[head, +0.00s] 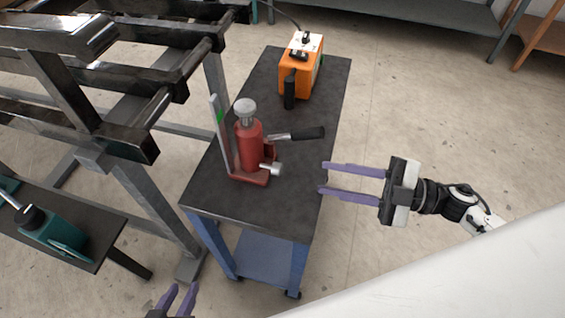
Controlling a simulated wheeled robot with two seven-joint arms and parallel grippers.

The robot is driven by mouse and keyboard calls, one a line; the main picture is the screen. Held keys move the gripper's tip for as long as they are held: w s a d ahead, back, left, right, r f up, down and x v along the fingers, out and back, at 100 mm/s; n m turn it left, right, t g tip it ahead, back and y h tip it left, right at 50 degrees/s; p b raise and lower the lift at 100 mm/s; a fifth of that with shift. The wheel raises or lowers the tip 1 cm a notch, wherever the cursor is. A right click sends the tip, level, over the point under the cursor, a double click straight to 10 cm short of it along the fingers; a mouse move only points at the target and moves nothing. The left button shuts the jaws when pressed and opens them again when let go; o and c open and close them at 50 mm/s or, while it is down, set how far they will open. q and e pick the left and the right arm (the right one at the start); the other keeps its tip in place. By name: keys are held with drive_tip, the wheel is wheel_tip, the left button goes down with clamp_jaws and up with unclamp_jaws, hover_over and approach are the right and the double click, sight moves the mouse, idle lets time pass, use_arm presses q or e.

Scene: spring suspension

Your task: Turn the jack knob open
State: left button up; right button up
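A red bottle jack (250,148) stands upright on a dark-topped cart (222,190). It has a silver round top (245,108), a black-gripped handle (302,133) pointing right, and a small silver knob (272,169) low on its right side. My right gripper (322,178) has purple fingers and is open and empty. Its fingertips point left over the cart's right edge, apart from the knob. My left gripper (184,285) shows at the bottom edge, its fingers apart and empty, well in front of the cart. The rest of it is cut off.
An orange device (300,75) with a cable stands at the cart's far end. A grey upright bar with a green mark (218,118) is just left of the jack. A dark metal frame (130,140) and a teal tool (55,232) are at left. The cart's front top is clear.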

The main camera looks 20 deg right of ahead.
sight(287, 181)
drive_tip(key=x, duration=1)
drive_tip(key=shift+s, duration=0.15)
drive_tip(key=shift+c, duration=0.4)
clamp_jaws()
